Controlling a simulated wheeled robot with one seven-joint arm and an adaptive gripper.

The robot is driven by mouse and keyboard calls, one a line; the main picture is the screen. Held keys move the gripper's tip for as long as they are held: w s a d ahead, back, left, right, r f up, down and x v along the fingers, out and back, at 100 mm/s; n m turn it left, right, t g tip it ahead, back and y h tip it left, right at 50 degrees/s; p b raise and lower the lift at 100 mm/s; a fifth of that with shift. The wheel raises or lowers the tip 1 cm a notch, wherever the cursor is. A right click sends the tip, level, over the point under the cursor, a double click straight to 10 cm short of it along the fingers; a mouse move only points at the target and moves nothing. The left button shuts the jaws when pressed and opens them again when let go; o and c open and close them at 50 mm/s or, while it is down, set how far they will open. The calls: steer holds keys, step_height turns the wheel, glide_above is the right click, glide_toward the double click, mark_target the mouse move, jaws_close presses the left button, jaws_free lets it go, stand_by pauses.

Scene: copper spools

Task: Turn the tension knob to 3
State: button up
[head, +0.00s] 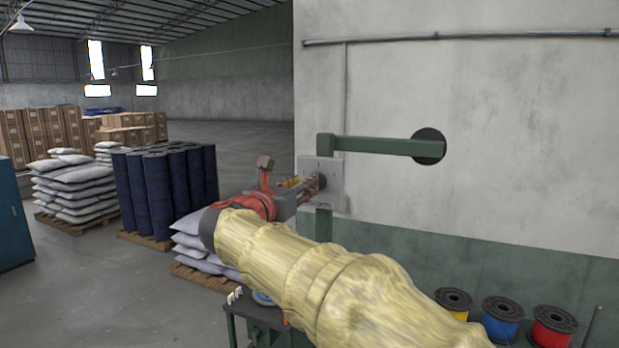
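A grey square plate (334,167) is fixed to a green upright post in front of the wall. A small dark knob (322,181) shows on the plate, partly hidden by my gripper. Small marks on the plate are too fine to read. My gripper (314,185) reaches from the left, its fingertips at the knob. I cannot tell whether the fingers touch the knob or are closed on it. My arm in its pale yellow sleeve fills the lower middle and hides the post's lower part.
A green horizontal bar (375,146) runs from the post to a dark round disc (429,146). Yellow (453,301), blue (502,309) and red (553,326) spools stand at lower right. Sacks (192,246) and dark blue rolls (165,190) stand on pallets at left.

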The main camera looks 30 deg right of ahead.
steer(key=p+x, duration=0.1)
steer(key=x, duration=0.4)
steer(key=shift+w+d+f, duration=0.1)
steer(key=shift+w+d, duration=0.05)
steer(key=shift+w, duration=0.15)
steer(key=shift+c, duration=0.5)
steer(key=c, duration=0.6)
jaws_close()
